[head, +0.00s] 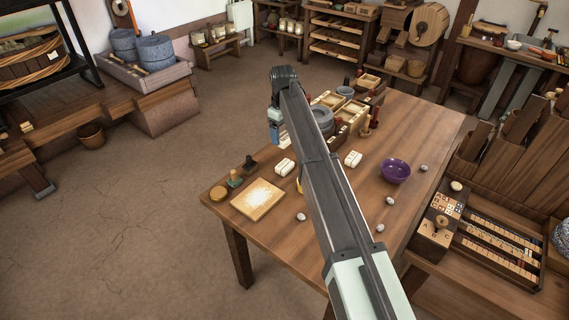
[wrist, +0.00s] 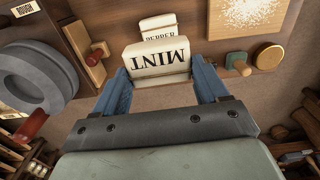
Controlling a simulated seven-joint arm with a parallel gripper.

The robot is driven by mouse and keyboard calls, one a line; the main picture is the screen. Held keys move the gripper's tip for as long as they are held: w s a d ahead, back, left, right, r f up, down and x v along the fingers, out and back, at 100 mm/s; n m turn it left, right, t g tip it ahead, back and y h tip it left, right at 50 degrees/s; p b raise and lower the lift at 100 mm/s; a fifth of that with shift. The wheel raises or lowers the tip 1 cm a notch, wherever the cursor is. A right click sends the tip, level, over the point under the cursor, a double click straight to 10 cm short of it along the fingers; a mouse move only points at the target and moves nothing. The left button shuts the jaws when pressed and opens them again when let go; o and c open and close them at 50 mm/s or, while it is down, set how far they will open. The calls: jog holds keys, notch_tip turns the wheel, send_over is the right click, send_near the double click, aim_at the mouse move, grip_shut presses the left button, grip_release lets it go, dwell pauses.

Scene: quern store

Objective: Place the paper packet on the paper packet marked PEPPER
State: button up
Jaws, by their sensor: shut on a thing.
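My gripper (wrist: 160,74) has its blue fingers shut on a cream paper packet marked MINT (wrist: 157,56), whose lettering appears upside down in the wrist view. Just beyond it in that view is the packet marked PEPPER (wrist: 158,24), partly hidden behind the held one. In the head view my gripper (head: 277,132) is over the far left side of the table, partly behind my arm. A white packet (head: 285,166) lies on the table in front of it, seemingly the PEPPER one. Another white packet (head: 353,158) lies right of my arm. Their lettering is unreadable there.
A flour-dusted board (head: 258,198) and small stamps (head: 235,178) are at the table's left. Wooden trays and a grey round stone (wrist: 35,78) stand close to my gripper.

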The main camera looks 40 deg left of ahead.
jog(key=shift+d+f, duration=0.1)
jog(key=shift+f, duration=4.85)
jog(key=shift+f, duration=0.1)
jog(key=o, duration=1)
jog(key=shift+o, duration=0.2)
notch_tip(320, 180, up, 12)
jog(key=shift+r, duration=0.15)
